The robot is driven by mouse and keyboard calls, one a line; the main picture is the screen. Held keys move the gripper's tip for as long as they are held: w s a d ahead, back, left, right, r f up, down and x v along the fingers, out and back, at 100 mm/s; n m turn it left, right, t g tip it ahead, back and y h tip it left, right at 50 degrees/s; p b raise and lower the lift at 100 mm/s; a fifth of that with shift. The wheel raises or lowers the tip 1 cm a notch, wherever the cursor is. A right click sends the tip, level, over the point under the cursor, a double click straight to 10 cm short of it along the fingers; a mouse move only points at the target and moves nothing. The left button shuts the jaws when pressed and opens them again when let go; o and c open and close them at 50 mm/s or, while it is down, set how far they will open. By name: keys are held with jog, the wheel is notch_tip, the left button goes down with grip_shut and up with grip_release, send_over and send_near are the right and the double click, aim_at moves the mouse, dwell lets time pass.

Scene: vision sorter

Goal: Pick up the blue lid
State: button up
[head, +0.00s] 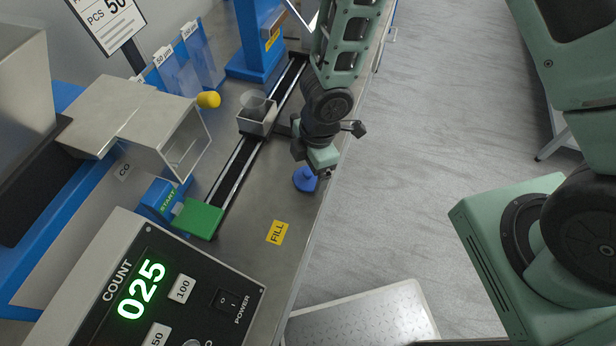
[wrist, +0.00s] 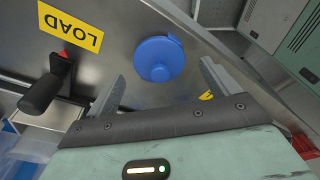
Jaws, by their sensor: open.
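The blue lid (head: 305,180) is a round disc with a small raised part, lying on the metal bench near its right edge in the head view. In the wrist view the blue lid (wrist: 159,59) shows as a full disc with a small tab at its upper right. My gripper (head: 319,170) is just above the lid, partly covering it in the head view. In the wrist view my gripper (wrist: 158,80) is open, with one finger on each side of the lid's picture and nothing held. I cannot tell the exact height of the fingertips over the bench.
A rail with a grey cup in a holder (head: 257,118) runs along the bench to the left. A black handle (wrist: 42,92) stands near the yellow LOAD label (wrist: 70,27). The control box (head: 150,290) reading 025 is at the front. Open floor (head: 440,130) lies right.

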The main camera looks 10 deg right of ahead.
jog(key=shift+f, duration=0.8)
jog(key=c, duration=1.1)
jog(key=shift+o, duration=0.2)
jog(key=shift+r, duration=0.1)
